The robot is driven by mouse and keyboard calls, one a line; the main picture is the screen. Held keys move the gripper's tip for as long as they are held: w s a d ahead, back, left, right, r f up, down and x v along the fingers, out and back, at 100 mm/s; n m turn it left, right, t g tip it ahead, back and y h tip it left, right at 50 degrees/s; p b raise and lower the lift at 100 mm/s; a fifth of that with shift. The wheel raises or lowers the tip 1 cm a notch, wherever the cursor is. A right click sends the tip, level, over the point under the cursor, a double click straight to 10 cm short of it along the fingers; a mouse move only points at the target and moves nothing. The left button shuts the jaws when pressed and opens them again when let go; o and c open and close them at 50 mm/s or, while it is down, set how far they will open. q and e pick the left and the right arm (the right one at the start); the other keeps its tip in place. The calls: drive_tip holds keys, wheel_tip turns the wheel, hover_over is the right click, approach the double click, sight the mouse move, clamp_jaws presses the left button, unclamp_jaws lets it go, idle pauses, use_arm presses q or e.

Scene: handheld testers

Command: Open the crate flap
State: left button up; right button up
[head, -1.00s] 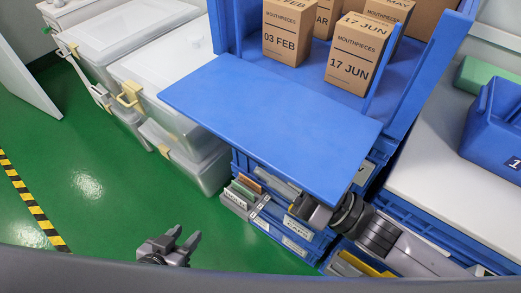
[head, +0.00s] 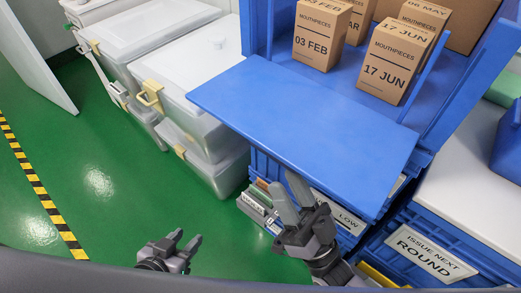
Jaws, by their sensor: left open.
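The blue crate flap (head: 305,128) in the head view is folded down and sticks out about level from the front of the blue crate (head: 446,105). Cardboard mouthpiece boxes (head: 397,62) stand inside the open crate behind it. My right gripper (head: 287,200) is below the flap's front edge, in front of the lower crates, with its fingers pointing up and apart. It looks empty and clear of the flap. My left gripper (head: 180,240) is low at the bottom, left of the right one, open and empty over the green floor.
Lidded white bins (head: 190,75) stand left of the flap. Blue crates with labels (head: 432,255) are stacked below and to the right. A white top (head: 470,165) lies at the right. The green floor (head: 110,190) at the left is free.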

sight(275, 160)
drive_tip(key=shift+m+t+h, duration=0.3)
drive_tip(key=shift+h, duration=0.1)
drive_tip(key=shift+p+x, duration=0.55)
drive_tip(key=shift+x, duration=2.9)
clamp_jaws()
